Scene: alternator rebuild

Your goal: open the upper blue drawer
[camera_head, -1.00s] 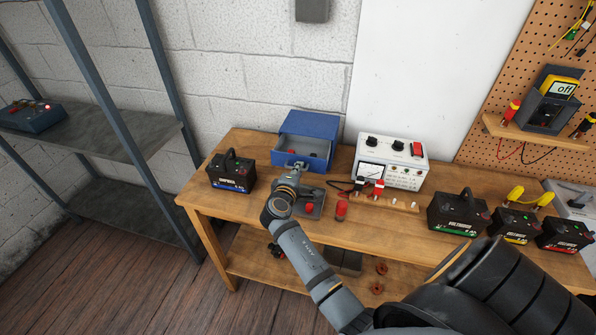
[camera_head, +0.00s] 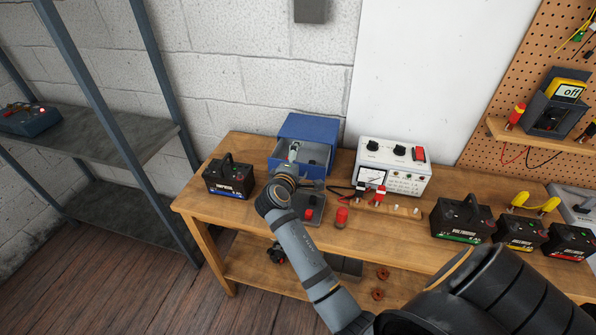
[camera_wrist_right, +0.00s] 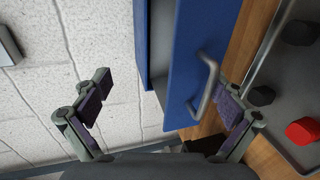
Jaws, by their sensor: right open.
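The blue drawer cabinet (camera_head: 308,126) stands at the back left of the wooden bench against the wall. Its blue drawer (camera_head: 318,153) is pulled out, with its grey inside showing from above. My right gripper (camera_head: 303,170) is at the drawer's front and hides part of it. In the right wrist view the drawer front (camera_wrist_right: 184,65) and its grey bar handle (camera_wrist_right: 207,86) lie between the spread fingers of my right gripper (camera_wrist_right: 163,105). The handle is close to the right finger; contact cannot be told. The left gripper is not in view.
A black battery (camera_head: 230,178) stands left of the cabinet, and a white power supply (camera_head: 393,167) right of it. A grey tray (camera_head: 309,211) with a red knob and a red cylinder (camera_head: 341,216) lie near my right arm. Several batteries stand farther right.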

